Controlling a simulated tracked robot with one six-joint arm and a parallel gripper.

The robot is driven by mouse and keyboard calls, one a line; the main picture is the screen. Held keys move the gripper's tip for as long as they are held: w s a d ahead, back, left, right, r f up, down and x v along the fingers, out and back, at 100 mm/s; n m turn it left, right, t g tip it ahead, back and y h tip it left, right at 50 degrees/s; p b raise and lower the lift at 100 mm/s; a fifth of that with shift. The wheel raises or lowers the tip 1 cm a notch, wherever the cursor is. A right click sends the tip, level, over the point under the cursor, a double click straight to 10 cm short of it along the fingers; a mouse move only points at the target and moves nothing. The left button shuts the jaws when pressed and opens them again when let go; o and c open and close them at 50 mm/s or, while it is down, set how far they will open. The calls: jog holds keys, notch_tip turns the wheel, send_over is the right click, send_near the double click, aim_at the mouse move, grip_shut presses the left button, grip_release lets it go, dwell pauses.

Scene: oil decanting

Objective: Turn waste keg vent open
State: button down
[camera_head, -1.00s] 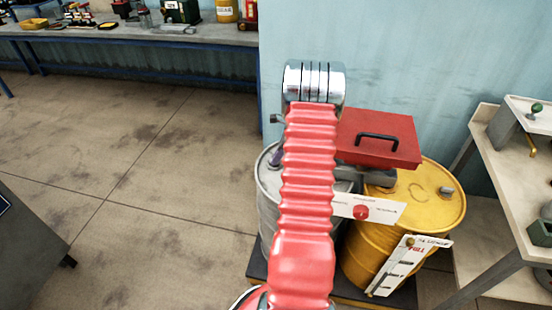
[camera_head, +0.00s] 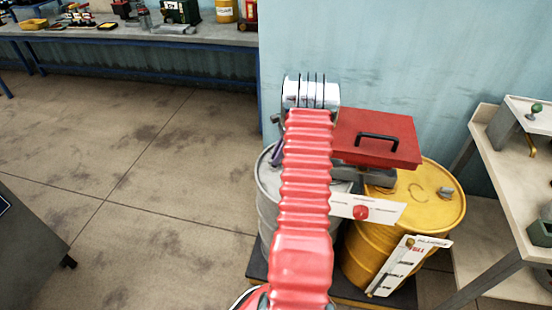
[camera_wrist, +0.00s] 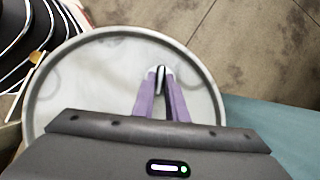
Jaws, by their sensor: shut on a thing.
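The grey keg (camera_head: 267,205) stands left of a yellow drum, half hidden behind my red arm. In the wrist view its round pale lid (camera_wrist: 85,80) fills the middle. My gripper (camera_wrist: 161,76) is over the lid with its purple fingers closed on a small narrow vent handle (camera_wrist: 161,73), light-edged with a dark middle. The handle points nearly straight up and down in that view. In the head view only a bit of one purple finger (camera_head: 279,152) shows beside my arm, at the keg top. The vent's base is hidden.
A yellow drum (camera_head: 440,205) stands right of the grey keg on a dark pallet (camera_head: 258,271). A red lidded box (camera_head: 395,150) sits behind. A white panel with a red knob (camera_head: 361,212) is in front. A bench (camera_head: 500,165) stands at right.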

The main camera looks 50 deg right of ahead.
jog(key=n, duration=0.2)
jog(key=n+g, duration=0.1)
jog(key=n, duration=0.1)
jog(key=n+g+y, duration=0.1)
jog(key=n, duration=0.1)
jog(key=shift+f, duration=0.3)
jog(key=n+g, duration=0.1)
jog(key=n, duration=0.2)
jog(key=n+g, duration=0.1)
jog(key=n, duration=0.2)
jog(key=shift+w+n+g, duration=0.1)
jog(key=shift+n+g, duration=0.3)
jog(key=c, duration=1.9)
grip_release()
jog(key=shift+r, duration=0.1)
jog(key=shift+o, duration=0.7)
jog(key=shift+w, duration=0.15)
jog(key=shift+w+r, duration=0.1)
